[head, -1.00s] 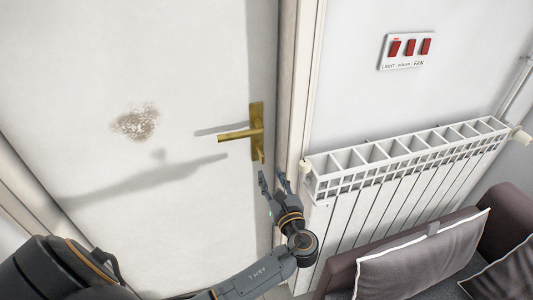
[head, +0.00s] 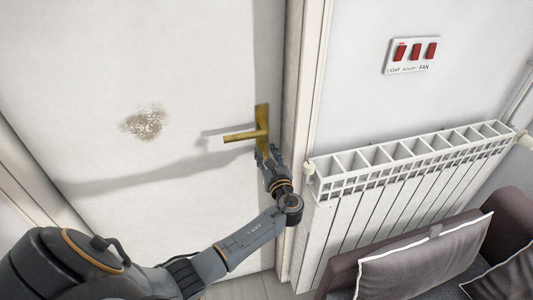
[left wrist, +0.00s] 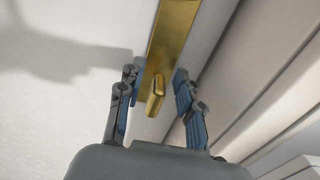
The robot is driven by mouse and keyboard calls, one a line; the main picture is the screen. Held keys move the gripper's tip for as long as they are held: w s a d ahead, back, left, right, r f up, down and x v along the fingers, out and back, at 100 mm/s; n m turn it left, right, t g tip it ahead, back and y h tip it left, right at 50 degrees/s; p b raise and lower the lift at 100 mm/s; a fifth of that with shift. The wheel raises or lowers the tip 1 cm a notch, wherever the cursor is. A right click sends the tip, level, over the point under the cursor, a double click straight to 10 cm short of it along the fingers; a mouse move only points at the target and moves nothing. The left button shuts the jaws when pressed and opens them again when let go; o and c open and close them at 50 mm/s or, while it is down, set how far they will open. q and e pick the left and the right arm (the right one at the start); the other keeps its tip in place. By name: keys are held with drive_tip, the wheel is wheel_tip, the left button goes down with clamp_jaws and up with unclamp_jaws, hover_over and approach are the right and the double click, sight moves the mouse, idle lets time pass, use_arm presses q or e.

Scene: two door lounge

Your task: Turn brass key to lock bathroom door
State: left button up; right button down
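The bathroom door (head: 190,60) is white and looks closed in its frame. A brass lever handle (head: 240,135) on a brass backplate (left wrist: 172,35) is near its right edge. The brass key (left wrist: 155,96) sticks out of the lower part of the backplate in the left wrist view. My left gripper (left wrist: 155,90) is open, with one finger on each side of the key and gaps visible on both sides. In the head view my left gripper (head: 266,158) is just below the lever and hides the key. My right gripper is not in view.
A white radiator (head: 390,185) stands close to the right of the door frame (head: 300,100). A switch panel (head: 412,55) with red switches is on the wall above it. A dark sofa with a grey cushion (head: 420,264) is at the lower right.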

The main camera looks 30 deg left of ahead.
use_arm(q)
clamp_jaws()
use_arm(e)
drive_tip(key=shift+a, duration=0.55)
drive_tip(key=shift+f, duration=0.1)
